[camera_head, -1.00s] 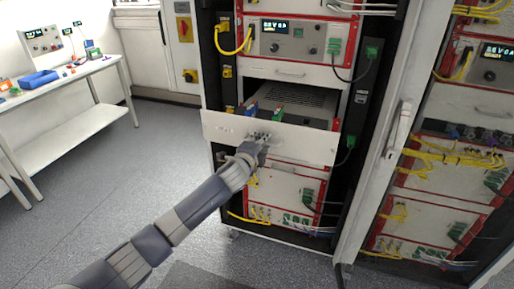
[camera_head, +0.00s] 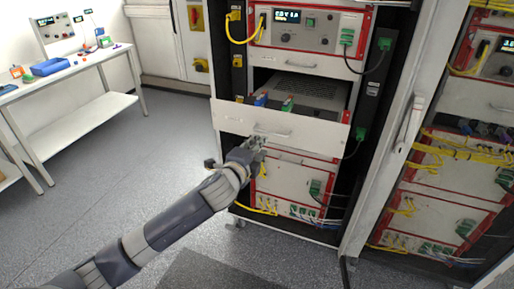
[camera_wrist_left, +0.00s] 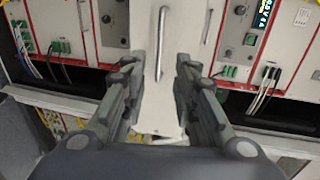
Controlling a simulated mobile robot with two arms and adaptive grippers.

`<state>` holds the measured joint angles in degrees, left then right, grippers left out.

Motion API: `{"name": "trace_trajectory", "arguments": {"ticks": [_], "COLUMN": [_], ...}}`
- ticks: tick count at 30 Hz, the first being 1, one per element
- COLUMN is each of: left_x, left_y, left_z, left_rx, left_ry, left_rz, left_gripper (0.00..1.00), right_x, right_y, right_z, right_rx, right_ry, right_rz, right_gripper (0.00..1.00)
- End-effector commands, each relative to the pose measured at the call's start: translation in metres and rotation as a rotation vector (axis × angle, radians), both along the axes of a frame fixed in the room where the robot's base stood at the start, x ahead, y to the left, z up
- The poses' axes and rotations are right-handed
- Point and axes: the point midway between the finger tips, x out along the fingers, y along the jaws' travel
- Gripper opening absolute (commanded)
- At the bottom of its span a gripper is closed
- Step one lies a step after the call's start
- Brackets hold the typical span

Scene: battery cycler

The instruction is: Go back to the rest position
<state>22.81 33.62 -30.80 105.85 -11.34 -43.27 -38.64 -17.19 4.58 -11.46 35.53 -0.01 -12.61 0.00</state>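My left gripper (camera_head: 252,146) is just in front of the rack, below and left of the handle (camera_head: 272,131) of a pulled-out drawer (camera_head: 320,133). The handle shows free of the fingers. In the left wrist view the left gripper (camera_wrist_left: 155,75) is open, its two dark fingers spread apart with nothing held between them. A pale panel shows beyond the fingers. The drawer sticks out of the rack, with a dark vented unit (camera_head: 310,90) behind its front and small blue and green connectors near its front edge. My right gripper is in neither view.
The open rack door (camera_head: 400,140) stands right of the drawer, with a second cabinet (camera_head: 455,170) beyond it. A white workbench (camera_head: 75,65) with a blue bin (camera_head: 50,67) stands at the left. The grey floor (camera_head: 120,180) between bench and rack is clear.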

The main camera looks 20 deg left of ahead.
Motion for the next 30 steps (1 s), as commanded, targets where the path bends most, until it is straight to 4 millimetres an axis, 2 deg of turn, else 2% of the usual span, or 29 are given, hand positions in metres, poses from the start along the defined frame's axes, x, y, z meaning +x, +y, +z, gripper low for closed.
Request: {"name": "trace_trajectory", "arguments": {"ticks": [12, 14, 16, 17, 20, 21, 23, 24, 26, 27, 29, 30], "left_x": [0.0, 0.0, 0.001, 0.001, -0.003, -0.006, -0.015, -0.022, -0.036, -0.047, -0.066, -0.081], "left_y": [0.0, 0.001, 0.004, 0.006, 0.016, 0.021, 0.028, 0.032, 0.037, 0.041, 0.045, 0.048], "left_z": [0.0, -0.006, -0.023, -0.035, -0.093, -0.122, -0.167, -0.197, -0.241, -0.27, -0.311, -0.339], "left_rx": [0.0, -0.005, -0.026, -0.041, -0.114, -0.15, -0.21, -0.249, -0.306, -0.343, -0.395, -0.431], "left_ry": [0.0, 0.008, 0.033, 0.049, 0.132, 0.172, 0.235, 0.275, 0.335, 0.375, 0.433, 0.47], "left_rz": [0.0, 0.003, 0.013, 0.021, 0.061, 0.082, 0.118, 0.143, 0.183, 0.211, 0.253, 0.284], "left_gripper": [0.27, 0.27, 0.27, 0.27, 0.27, 0.27, 0.27, 0.27, 0.27, 0.27, 0.27, 0.27], "right_x": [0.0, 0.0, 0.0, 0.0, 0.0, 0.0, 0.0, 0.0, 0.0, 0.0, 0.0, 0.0], "right_y": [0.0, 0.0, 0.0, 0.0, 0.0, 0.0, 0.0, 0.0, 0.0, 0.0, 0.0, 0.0], "right_z": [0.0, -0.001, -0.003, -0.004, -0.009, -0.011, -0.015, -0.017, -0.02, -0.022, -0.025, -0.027], "right_rx": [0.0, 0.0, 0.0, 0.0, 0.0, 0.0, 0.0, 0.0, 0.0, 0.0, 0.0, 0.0], "right_ry": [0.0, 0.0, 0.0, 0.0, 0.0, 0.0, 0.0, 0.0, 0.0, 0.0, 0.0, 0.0], "right_rz": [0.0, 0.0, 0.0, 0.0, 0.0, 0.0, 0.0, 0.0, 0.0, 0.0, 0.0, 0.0], "right_gripper": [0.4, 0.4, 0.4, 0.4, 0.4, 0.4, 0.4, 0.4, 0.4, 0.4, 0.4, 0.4]}}
